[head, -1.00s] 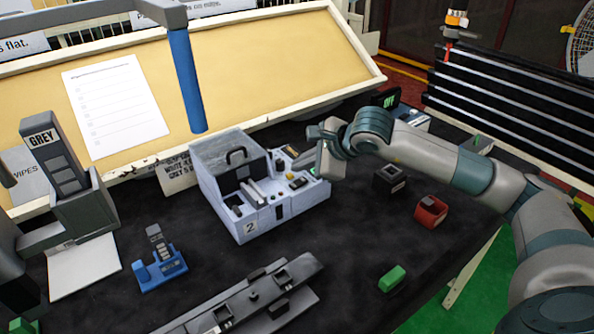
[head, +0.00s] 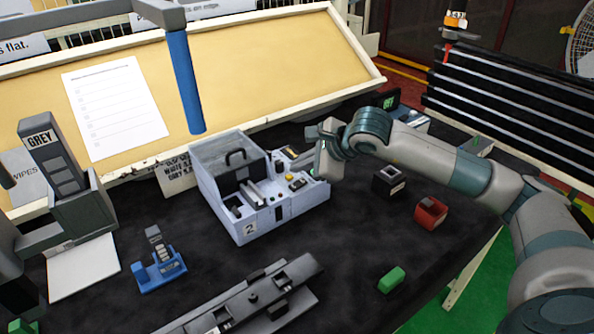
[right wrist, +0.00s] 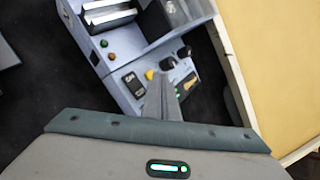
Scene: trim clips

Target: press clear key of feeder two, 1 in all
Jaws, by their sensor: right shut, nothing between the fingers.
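The pale feeder (head: 262,222) with a "2" label stands mid-table and has a clear lid with a black handle. In the right wrist view its panel (right wrist: 120,68) carries a green button (right wrist: 104,43), an orange button (right wrist: 111,56), a yellow button (right wrist: 149,74), a dark labelled plate (right wrist: 132,84) and black knobs. My right gripper (head: 317,172) is shut and empty at the panel's right end. In the right wrist view its fingertips (right wrist: 158,78) overlap the panel beside the yellow button; contact cannot be told. Which key is clear is not legible. My left gripper is not seen.
A dark block (head: 388,184), a red block (head: 431,212) and a green block (head: 391,280) lie right of the feeder. A grey rail fixture (head: 255,300) lies in front and a blue holder (head: 158,270) front left. A blue post (head: 187,80) hangs behind the feeder.

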